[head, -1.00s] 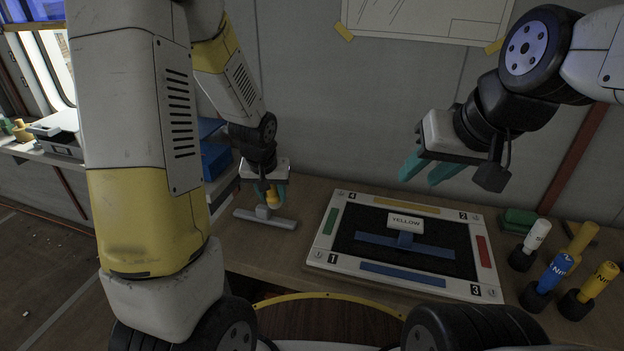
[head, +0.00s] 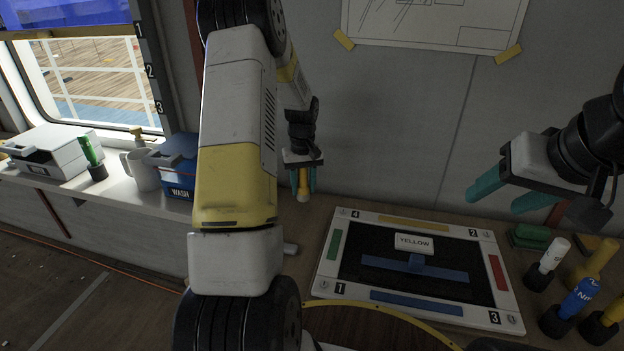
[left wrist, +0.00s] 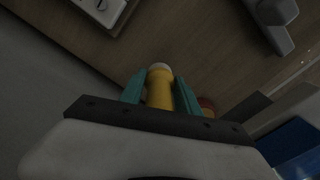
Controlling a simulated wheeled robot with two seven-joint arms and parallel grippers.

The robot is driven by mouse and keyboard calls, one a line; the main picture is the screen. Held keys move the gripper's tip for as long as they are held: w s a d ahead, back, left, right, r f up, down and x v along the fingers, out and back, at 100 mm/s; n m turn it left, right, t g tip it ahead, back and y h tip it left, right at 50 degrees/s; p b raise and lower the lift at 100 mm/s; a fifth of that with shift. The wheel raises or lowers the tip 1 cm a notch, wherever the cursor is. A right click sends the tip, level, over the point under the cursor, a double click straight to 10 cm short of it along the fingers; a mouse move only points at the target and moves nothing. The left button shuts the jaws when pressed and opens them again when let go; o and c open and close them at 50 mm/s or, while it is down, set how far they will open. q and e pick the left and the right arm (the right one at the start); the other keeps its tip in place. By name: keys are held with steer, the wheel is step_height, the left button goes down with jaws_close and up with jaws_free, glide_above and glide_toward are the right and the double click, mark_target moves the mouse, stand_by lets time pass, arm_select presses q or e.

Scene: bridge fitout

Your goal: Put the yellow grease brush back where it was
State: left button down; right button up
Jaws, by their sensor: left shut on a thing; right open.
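My left gripper (head: 303,184) is shut on the yellow grease brush (head: 303,186), held above the bench near the back wall. In the left wrist view the yellow brush (left wrist: 160,90) sits between the teal fingers, its pale end showing. The rest of it is hidden by the gripper. My right gripper (head: 500,196) is open and empty, above the right side of the framed board (head: 328,278). A YELLOW sign (head: 414,243) stands on a blue T-shaped piece (head: 440,272) in the board's dark middle.
Several marker-like bottles, including a white one (head: 553,254) and a blue one (head: 578,298), stand at the right. A grey T-shaped piece (left wrist: 274,24) lies on the bench, mostly behind my left arm. A blue WASH bin (head: 179,180), mug (head: 140,170) and green brush (head: 90,151) are on the left shelf.

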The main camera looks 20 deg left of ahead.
arm_select(q)
steer(key=a, duration=0.1)
steer(key=w+a, duration=0.2)
steer(key=shift+w+a+f, duration=0.2)
steer(key=shift+a+f, duration=0.1)
steer(key=shift+a, duration=0.05)
steer(key=shift+f, duration=1.65)
steer(key=c, duration=0.9)
jaws_free()
steer(key=shift+f, duration=0.1)
